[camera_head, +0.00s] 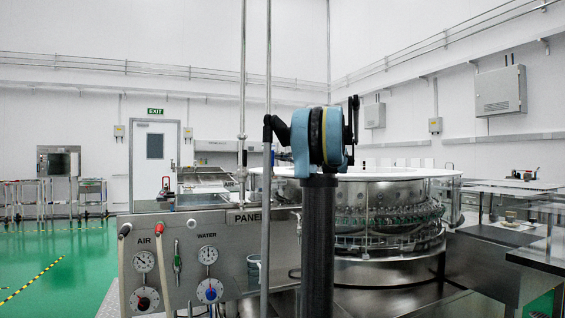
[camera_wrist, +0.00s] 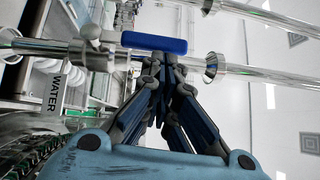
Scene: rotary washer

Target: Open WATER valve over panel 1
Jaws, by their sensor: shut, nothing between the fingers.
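The WATER valve's blue handle (camera_wrist: 154,43) shows in the wrist view, roughly in line with a shiny metal pipe (camera_wrist: 265,75). My gripper (camera_wrist: 168,64) is shut and empty, with its fingertips right at the handle's lower edge in the picture. I cannot tell whether they touch it. In the head view, panel 1 (camera_head: 225,235) carries AIR and WATER gauges. My upright arm stands in front of it and hides part of the area around the pipes.
Vertical pipes (camera_head: 242,90) rise above the panel in the head view. A large round washer (camera_head: 385,255) stands behind my arm to the right. Metal tables (camera_head: 520,215) are at the far right. Green floor (camera_head: 60,260) lies open at the left.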

